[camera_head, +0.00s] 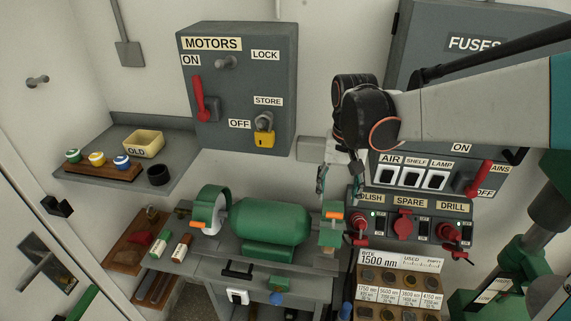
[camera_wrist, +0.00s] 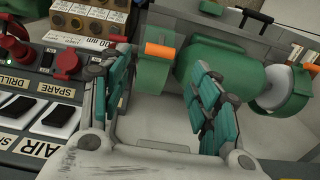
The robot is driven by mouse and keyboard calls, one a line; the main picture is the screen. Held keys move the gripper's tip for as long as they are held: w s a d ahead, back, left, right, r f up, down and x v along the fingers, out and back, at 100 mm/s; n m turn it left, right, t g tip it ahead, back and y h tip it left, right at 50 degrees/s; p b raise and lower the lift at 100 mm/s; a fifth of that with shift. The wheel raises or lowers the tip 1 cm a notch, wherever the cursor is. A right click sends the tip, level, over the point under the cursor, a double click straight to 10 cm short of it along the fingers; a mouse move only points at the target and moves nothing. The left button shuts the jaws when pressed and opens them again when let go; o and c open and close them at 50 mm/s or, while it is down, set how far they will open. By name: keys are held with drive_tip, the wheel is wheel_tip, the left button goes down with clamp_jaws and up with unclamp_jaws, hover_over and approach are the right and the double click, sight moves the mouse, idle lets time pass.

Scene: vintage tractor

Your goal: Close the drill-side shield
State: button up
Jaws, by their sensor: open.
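A green bench grinder (camera_head: 270,222) stands on a grey bench under the motors box. The guard on its right, drill-panel side (camera_head: 331,240) is green with an orange tab (camera_head: 334,215) at its top. My gripper (camera_head: 340,185) hangs above this guard with its fingers apart and empty. In the wrist view the guard (camera_wrist: 152,75) and its orange tab (camera_wrist: 160,50) show between the open teal fingers (camera_wrist: 155,62), apart from them as far as I can tell. The left guard (camera_head: 205,209) has its own orange tab (camera_head: 195,224). I cannot tell exactly how the drill-side shield is tilted.
A switch panel (camera_head: 378,218) with red plugs and a drill label stands close right of the guard. A bit rack (camera_head: 398,255) is in front of it. The motors box (camera_head: 238,90) hangs behind. A shelf (camera_head: 105,195) with a bowl lies left.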

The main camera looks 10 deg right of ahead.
sight(335, 214)
wheel_tip(335, 214, down, 7)
drive_tip(key=shift+f, duration=0.1)
drive_tip(key=shift+c, duration=0.6)
drive_tip(key=shift+s, duration=0.1)
clamp_jaws()
